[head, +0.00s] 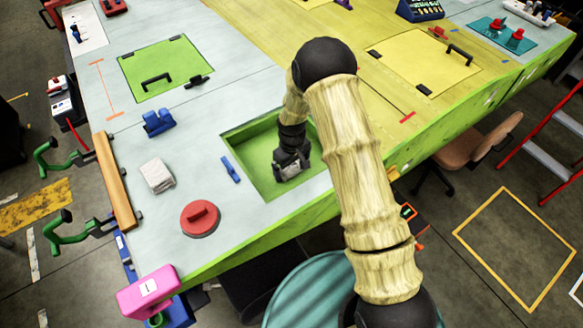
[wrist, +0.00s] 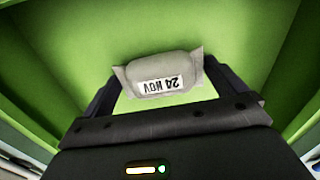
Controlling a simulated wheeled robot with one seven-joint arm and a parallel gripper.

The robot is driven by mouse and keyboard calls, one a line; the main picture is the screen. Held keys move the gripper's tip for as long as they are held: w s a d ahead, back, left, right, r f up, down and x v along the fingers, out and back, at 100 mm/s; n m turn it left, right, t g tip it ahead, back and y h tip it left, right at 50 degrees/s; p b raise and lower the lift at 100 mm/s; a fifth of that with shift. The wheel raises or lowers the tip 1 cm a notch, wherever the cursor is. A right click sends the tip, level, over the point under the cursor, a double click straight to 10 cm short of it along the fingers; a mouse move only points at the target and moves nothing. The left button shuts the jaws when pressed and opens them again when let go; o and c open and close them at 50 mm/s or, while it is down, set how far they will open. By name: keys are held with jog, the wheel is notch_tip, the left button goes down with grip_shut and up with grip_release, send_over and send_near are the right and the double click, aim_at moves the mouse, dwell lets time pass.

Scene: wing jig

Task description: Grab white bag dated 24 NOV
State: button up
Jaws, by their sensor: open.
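The white bag (wrist: 160,68) shows in the wrist view as a greyish-white pouch with crimped ends. Its white label reads 24 NOV upside down. It is over the green floor of a recess (head: 250,150) in the bench top. My gripper (head: 291,172) is down in that recess in the head view. In the wrist view its two dark fingers stand apart, one on each side of the bag, and are open. I cannot tell whether either finger touches the bag. In the head view my gripper and arm hide most or all of the bag.
Green recess walls surround my gripper closely. On the bench nearby are a blue handle (head: 231,169), a red round lid (head: 200,218), a white stack (head: 157,175) and a blue holder (head: 157,122). A green hatch (head: 165,68) lies farther back. The bench's front edge is near the recess.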

aim_at(292, 166)
jog(key=shift+c, duration=0.3)
jog(key=c, duration=1)
jog(key=shift+r, duration=0.15)
notch_tip(292, 166, up, 10)
jog(key=b, duration=0.3)
jog(key=shift+b, duration=0.4)
